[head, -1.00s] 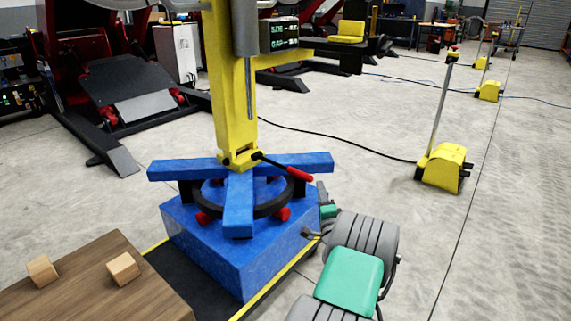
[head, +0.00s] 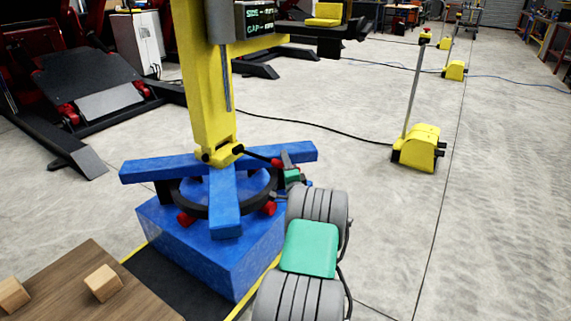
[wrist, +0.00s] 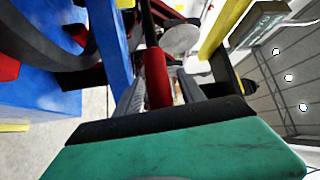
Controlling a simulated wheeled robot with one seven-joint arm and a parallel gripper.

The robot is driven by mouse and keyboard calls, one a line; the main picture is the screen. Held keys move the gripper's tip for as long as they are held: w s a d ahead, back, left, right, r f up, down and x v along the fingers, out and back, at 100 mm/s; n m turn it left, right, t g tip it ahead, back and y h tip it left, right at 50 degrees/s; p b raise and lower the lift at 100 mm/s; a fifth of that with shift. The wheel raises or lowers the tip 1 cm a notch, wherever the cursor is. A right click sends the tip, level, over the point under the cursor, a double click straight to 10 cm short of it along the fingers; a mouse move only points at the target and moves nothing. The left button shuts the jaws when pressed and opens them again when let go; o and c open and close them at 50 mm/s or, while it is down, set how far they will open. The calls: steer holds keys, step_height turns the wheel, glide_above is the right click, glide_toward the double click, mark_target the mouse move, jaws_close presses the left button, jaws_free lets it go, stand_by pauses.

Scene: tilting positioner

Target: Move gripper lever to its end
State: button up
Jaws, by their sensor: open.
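The lever is a black rod with a red grip (head: 277,163), sticking out to the right from the foot of the yellow column (head: 208,95) in the head view. In the wrist view the red grip (wrist: 157,78) stands between my two fingers, with a finger on each side. My gripper (head: 285,164) is open around the grip; it also shows in the wrist view (wrist: 158,88). Whether either finger touches the grip cannot be told. The outer end of the grip is hidden by my gripper in the head view.
Blue arms (head: 225,205) and a black ring sit on a blue base (head: 205,245) below the lever. A small display (head: 254,20) is on the column. A wooden table (head: 95,290) with blocks stands at lower left.

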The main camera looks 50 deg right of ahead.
steer(key=shift+c, duration=0.4)
jaws_close()
stand_by(1.0)
